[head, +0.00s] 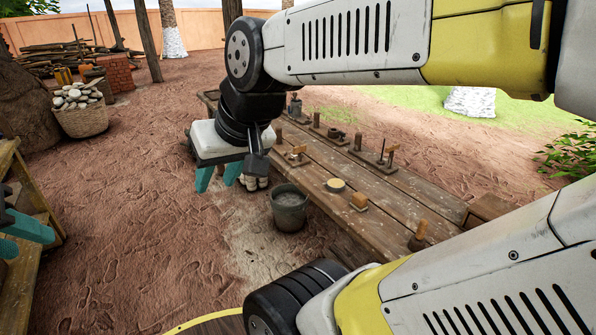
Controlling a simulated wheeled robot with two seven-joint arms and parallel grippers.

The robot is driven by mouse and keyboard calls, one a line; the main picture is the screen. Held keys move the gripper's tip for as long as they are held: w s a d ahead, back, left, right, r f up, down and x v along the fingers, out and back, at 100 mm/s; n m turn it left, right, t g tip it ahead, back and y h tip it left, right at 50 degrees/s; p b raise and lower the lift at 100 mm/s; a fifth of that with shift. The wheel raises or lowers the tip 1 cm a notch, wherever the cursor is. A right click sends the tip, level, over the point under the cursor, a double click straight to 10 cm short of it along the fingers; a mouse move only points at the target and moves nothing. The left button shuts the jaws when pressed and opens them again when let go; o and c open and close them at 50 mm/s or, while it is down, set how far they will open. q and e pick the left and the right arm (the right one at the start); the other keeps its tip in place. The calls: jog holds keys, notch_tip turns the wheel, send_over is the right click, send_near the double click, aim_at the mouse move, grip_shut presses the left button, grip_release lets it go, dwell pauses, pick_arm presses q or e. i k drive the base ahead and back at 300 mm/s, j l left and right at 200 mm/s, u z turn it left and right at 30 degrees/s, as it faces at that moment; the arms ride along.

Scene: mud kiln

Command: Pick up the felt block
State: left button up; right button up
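A small tan block (359,200) sits on a thin base on the long wooden bench (400,205). It may be the felt block, but I cannot confirm its material at this size. My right gripper (218,180) points down at the bench's far left side, left of the block and well apart from it. Its two teal fingers are spread with nothing seen between them. My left gripper (28,232) is at the left edge, partly cut off, by a wooden stand. Its teal fingers appear apart and empty.
A grey bucket (289,207) stands beside the bench. A round pale item (335,185), a wooden-handled tool (419,236) and several other tools are on the bench. A basket of stones (80,112) is at the back left. Bare ground lies between stand and bench.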

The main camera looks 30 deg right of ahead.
aim_at(359, 202)
jog(key=i+z, duration=0.25)
jog(key=i, duration=0.25)
jog(key=i+j+z, duration=0.2)
jog(key=i, duration=0.35)
jog(key=i+j+z, duration=0.25)
jog(key=i, duration=0.25)
jog(key=i+j+z, duration=0.1)
jog(key=i+z, duration=0.2)
jog(key=z, duration=0.2)
jog(key=i+j+z, duration=0.25)
jog(key=z, duration=0.25)
jog(key=i+j+z, duration=0.3)
jog(key=z, duration=0.2)
jog(key=i+j+z, duration=0.15)
jog(key=j+z, duration=0.35)
jog(key=i+j+z, duration=0.15)
jog(key=j+z, duration=0.2)
jog(key=z, duration=1.45)
jog(key=i+l+u, duration=0.2)
jog(key=u, duration=0.2)
jog(key=i+l+u, duration=0.15)
jog(key=l+u, duration=0.15)
jog(key=u, duration=0.15)
